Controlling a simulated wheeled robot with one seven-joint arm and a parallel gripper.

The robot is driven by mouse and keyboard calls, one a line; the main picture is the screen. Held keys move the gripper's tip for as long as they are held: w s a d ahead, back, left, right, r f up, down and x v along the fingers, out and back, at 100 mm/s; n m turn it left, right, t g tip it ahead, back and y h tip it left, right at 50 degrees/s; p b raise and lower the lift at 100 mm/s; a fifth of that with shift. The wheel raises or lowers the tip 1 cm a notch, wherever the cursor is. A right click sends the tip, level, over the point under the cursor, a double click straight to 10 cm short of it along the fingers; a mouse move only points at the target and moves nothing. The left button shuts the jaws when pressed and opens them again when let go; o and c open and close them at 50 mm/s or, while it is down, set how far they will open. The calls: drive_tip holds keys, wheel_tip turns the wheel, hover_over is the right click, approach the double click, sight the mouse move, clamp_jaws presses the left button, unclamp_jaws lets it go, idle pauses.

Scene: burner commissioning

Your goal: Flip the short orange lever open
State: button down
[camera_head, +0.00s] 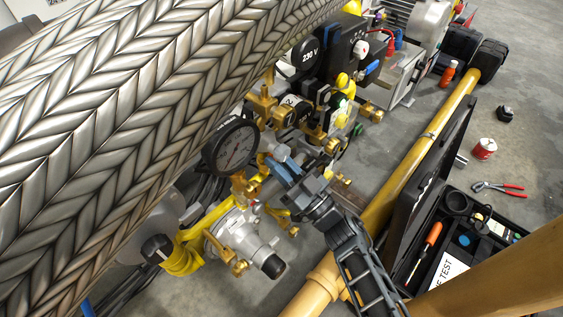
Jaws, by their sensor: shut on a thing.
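My gripper (276,165) reaches in from the lower right, just right of the round pressure gauge (232,147). Its fingers are closed among the brass fittings beside the gauge. A small orange-yellow part (263,164) shows right at the fingertips and looks like the short orange lever. The fingers hide most of it, so I cannot tell its angle. The gripper is shut on it.
A grey regulator (240,238) with yellow pipe sits below the gripper. A large braided metal hose (130,110) covers the upper left. A yellow pipe (408,160) and an open black toolbox (440,245) lie to the right.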

drive_tip(key=shift+s+f+n, duration=0.1)
drive_tip(key=shift+n, duration=0.3)
drive_tip(key=c, duration=1.3)
unclamp_jaws()
drive_tip(key=shift+c, duration=0.2)
drive_tip(key=p+v, duration=0.1)
drive_tip(key=v, duration=0.6)
drive_tip(key=shift+s+d+f, duration=0.15)
drive_tip(key=shift+s+d, duration=0.05)
